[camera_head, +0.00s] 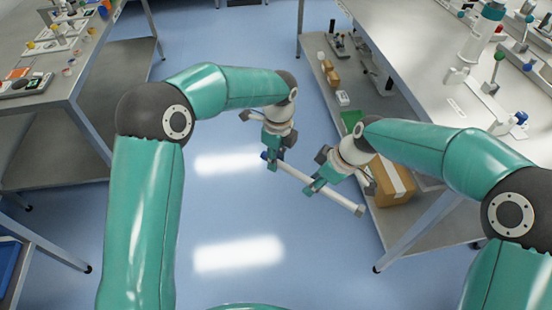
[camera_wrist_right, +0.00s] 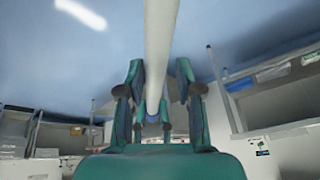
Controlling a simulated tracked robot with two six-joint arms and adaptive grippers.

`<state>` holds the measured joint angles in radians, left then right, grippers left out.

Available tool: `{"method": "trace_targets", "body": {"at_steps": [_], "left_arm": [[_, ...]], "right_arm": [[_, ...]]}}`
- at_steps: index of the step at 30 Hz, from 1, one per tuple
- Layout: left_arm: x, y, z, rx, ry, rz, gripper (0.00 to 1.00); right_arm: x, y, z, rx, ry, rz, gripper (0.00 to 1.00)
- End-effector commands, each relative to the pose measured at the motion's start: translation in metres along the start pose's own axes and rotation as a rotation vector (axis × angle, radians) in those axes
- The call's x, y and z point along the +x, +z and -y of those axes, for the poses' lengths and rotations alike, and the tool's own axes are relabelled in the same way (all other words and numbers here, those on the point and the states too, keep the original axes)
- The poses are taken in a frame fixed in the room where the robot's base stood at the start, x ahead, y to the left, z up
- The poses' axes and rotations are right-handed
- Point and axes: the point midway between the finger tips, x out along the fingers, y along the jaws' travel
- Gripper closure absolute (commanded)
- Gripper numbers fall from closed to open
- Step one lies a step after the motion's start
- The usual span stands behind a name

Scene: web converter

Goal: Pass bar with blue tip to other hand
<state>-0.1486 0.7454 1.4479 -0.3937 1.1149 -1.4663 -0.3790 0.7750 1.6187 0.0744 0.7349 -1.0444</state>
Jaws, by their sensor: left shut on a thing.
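The bar (camera_head: 341,200) is long and whitish with a blue tip (camera_head: 264,156) at its left end. It hangs in the air between my two grippers, sloping down to the right in the head view. My left gripper (camera_head: 273,156) is shut on the bar close to the blue tip. My right gripper (camera_head: 315,187) is at the bar's middle. In the right wrist view, the bar (camera_wrist_right: 158,60) runs between the fingers of my right gripper (camera_wrist_right: 158,105), with a gap on both sides, so these look open around it. The exact contact points are partly hidden.
A white-topped bench (camera_head: 410,50) with lab devices stands at the right. Its lower shelf (camera_head: 425,225) holds a cardboard box (camera_head: 392,184) close to my right gripper. A grey bench (camera_head: 80,85) is at the left. The blue floor (camera_head: 225,215) between is clear.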

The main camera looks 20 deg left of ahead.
Motion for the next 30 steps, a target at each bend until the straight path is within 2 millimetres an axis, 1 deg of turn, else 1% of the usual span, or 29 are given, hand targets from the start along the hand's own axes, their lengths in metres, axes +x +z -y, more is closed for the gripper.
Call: {"method": "trace_targets", "body": {"at_steps": [1,2,11,14,17,20,27,30], "left_arm": [[0.000,0.000,0.000,0.000,0.000,0.000,1.00],[0.000,0.000,0.000,0.000,0.000,0.000,1.00],[0.000,0.000,-0.001,0.000,0.003,0.000,1.00],[0.000,0.000,-0.001,0.000,0.003,0.001,1.00],[0.000,0.001,-0.001,0.000,0.003,0.001,1.00],[0.000,0.001,-0.001,0.000,0.003,0.001,1.00],[0.000,0.001,-0.001,0.000,0.003,0.001,1.00],[0.000,0.001,-0.001,0.000,0.003,0.001,1.00]], "right_arm": [[0.000,0.000,0.000,0.000,0.000,0.000,0.53],[0.000,0.000,0.000,0.001,0.000,0.000,0.49],[-0.001,0.000,-0.001,0.002,0.002,0.000,0.49],[-0.005,0.000,-0.002,0.003,0.004,-0.001,0.49],[-0.015,0.000,-0.002,0.003,0.005,-0.002,0.49],[-0.031,0.000,-0.002,0.003,0.006,-0.003,0.49],[-0.080,0.000,-0.003,0.002,0.006,-0.003,0.49],[-0.097,0.000,-0.003,0.002,0.005,-0.002,0.49]]}}
